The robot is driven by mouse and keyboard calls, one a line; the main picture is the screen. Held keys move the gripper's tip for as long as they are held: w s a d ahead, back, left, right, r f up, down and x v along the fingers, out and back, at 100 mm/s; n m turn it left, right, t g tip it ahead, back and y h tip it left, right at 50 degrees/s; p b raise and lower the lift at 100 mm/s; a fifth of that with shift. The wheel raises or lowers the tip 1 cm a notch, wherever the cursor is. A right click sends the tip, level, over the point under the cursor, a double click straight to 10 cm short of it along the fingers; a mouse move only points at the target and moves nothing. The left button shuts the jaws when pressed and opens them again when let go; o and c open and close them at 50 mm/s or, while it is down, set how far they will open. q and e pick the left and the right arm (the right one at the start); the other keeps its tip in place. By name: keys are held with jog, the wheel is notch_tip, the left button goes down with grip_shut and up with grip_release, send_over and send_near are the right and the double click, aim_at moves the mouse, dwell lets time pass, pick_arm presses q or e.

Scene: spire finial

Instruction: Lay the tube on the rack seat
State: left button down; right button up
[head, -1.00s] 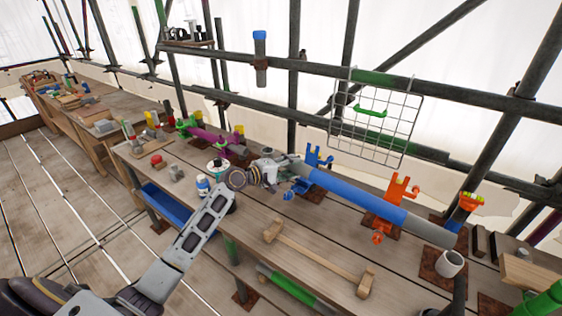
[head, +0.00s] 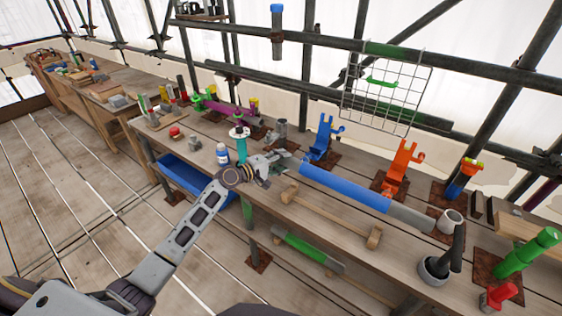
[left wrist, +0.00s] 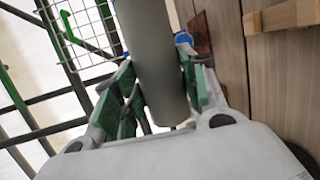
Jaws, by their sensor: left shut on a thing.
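The tube (head: 345,186), grey with a long blue middle section, is held at an angle in front of the brackets. My left gripper (head: 283,163) is shut on its left grey end. In the left wrist view the grey tube (left wrist: 152,60) lies between the green-padded fingers (left wrist: 155,110). Two upright brackets with hooked tops, a blue one (head: 323,138) and an orange one (head: 401,165), stand behind the tube on rusty plates and look like the rack. Their tops are empty, and the tube appears apart from them. My right gripper is not in view.
A wooden bar with two end blocks (head: 330,214) lies on the bench in front of the tube. A white cup (head: 451,221) is near the tube's right end.

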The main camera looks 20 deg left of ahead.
pick_arm(q)
jog(key=shift+w+a+r, duration=0.1)
jog(key=shift+w+r, duration=0.15)
jog(key=shift+r, duration=0.1)
dwell(0.3)
jog(key=shift+f, duration=0.25)
